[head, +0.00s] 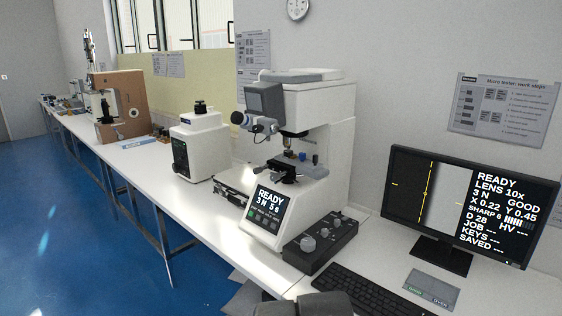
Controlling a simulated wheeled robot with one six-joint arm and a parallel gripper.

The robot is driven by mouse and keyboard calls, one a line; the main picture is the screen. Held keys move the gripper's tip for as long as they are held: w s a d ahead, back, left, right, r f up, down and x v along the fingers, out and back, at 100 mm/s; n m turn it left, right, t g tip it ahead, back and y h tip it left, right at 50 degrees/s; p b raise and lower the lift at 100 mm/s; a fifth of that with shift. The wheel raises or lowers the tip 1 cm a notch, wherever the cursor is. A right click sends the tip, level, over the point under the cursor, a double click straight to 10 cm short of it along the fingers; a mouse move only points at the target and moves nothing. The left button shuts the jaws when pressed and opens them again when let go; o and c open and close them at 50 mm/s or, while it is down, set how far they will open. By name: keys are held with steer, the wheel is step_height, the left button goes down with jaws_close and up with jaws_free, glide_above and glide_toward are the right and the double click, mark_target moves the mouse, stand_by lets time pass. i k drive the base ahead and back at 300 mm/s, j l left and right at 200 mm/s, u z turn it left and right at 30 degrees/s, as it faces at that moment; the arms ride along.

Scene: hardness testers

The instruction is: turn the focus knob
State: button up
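The hardness tester (305,110) stands on the white bench, with its eyepiece head, a turret and a stage below it. A dark control box (335,243) sits at its front right foot and carries several knobs. A large grey knob (308,244) is at its near left end; smaller ones are farther along. I cannot read which one is the focus knob. The monitor (465,205) shows READY, LENS 10x, 3 N, GOOD, X 0.22, Y 0.45, SHARP 6 and D 28, with HV blank. My gripper's fingers do not show; only dark rounded parts of my arm show at the bottom edge.
A keyboard (365,291) lies just in front of the control box, and a grey pad (431,287) lies below the monitor. A second, smaller tester (200,147) stands to the left. Blue floor (90,240) is open left of the bench.

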mark_target(308, 245)
steer(key=i+j+u, duration=0.1)
steer(key=i, duration=0.45)
steer(key=i+j+u, duration=0.1)
steer(key=i, duration=0.45)
